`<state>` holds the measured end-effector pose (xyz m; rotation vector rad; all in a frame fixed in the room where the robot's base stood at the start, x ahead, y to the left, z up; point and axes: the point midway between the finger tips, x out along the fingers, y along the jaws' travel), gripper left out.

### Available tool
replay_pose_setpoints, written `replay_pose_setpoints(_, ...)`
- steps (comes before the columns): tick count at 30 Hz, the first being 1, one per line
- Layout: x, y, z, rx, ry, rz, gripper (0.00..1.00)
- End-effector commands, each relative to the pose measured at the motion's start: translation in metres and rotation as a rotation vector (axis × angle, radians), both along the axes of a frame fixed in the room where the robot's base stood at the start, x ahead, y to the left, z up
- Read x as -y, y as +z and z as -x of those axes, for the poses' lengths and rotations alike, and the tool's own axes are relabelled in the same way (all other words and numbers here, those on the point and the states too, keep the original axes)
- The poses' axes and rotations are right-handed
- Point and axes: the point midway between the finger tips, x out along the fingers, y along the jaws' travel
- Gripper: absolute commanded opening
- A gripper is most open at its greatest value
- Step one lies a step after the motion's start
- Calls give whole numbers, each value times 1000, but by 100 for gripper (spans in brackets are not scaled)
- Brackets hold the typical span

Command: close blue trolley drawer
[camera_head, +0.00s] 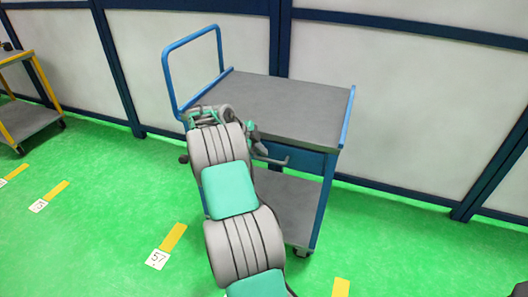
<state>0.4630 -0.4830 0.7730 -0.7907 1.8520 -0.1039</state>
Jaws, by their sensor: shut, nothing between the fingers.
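The blue trolley (323,208) stands against the wall, with a grey top, a lower grey shelf and a tall blue push handle at its left. Its blue drawer front (308,161) shows under the right part of the top, with a grey bar handle (272,160). The drawer looks flush or nearly so; a small gap cannot be told. My arm covers the left part of the drawer. My gripper (207,118) is at the arm's far end, by the left front corner of the top. It is shut and empty; its fingertips are hard to make out, and contact cannot be told.
A yellow-framed cart (30,100) stands at the far left. Behind the trolley runs a white panel wall (410,110) with dark blue posts. The green floor (110,220) is clear around the trolley, with yellow strips and number cards.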

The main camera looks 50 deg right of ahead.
Motion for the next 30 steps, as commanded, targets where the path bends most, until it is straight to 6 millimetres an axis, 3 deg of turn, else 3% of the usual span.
replay_pose_setpoints(9,1,14,-2,11,1,14,0)
replay_pose_setpoints(18,-42,68,-11,6,1,8,0)
replay_pose_setpoints(26,-58,83,-13,2,1,4,0)
replay_pose_setpoints(29,-70,96,-20,-12,76,-18,0)
replay_pose_setpoints(30,-83,107,-24,-28,152,-38,0)
